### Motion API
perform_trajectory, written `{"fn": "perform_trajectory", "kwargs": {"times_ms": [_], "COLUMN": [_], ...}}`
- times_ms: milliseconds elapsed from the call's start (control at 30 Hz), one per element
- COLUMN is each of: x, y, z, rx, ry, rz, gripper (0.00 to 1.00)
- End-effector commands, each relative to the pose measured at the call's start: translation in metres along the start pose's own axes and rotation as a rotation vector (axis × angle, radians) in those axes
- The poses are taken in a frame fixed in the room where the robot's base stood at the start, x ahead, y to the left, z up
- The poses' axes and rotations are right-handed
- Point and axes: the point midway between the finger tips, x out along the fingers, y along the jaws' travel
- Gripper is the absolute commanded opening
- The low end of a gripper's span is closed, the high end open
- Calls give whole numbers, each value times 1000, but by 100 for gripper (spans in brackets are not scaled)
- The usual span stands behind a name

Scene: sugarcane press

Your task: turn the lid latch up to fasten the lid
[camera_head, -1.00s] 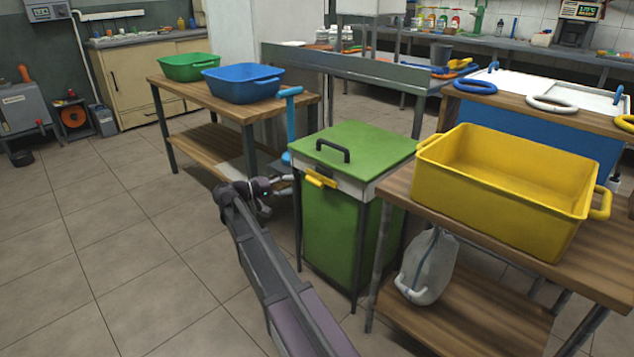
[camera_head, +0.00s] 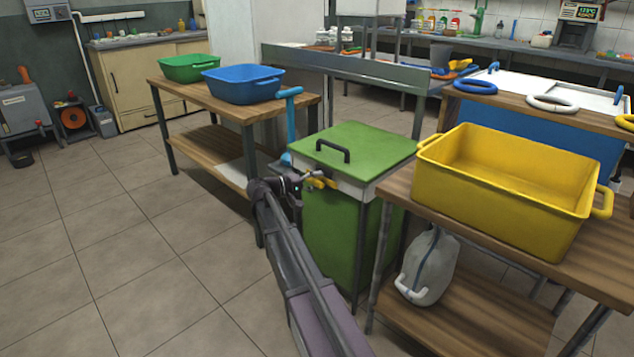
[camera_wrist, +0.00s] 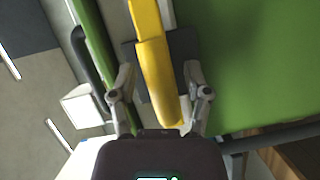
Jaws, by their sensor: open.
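The green bin (camera_head: 330,237) stands between the two wooden tables. Its green lid (camera_head: 365,145) lies closed on top with a dark handle (camera_head: 333,150). The yellow lid latch (camera_head: 322,183) is on the bin's front left side, just below the lid. In the wrist view the yellow latch (camera_wrist: 154,62) runs from the top edge down between my fingers. My gripper (camera_head: 308,184) is at the latch; in the wrist view my gripper (camera_wrist: 160,95) is open, one finger on each side of the latch. I cannot tell whether either finger touches it.
A yellow tub (camera_head: 505,205) sits on the right wooden table (camera_head: 398,185), close to the bin. A blue tub (camera_head: 243,84) and a green tub (camera_head: 190,67) sit on the left table.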

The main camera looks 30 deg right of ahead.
Motion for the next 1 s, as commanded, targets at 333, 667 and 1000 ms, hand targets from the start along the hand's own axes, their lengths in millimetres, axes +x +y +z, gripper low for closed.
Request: {"fn": "perform_trajectory", "kwargs": {"times_ms": [333, 667, 1000], "x": [0, 0, 1], "y": [0, 1, 2], "z": [0, 0, 1], "rx": [0, 5, 95], "ry": [0, -1, -2], "rz": [0, -1, -38], "gripper": [0, 0, 0]}}
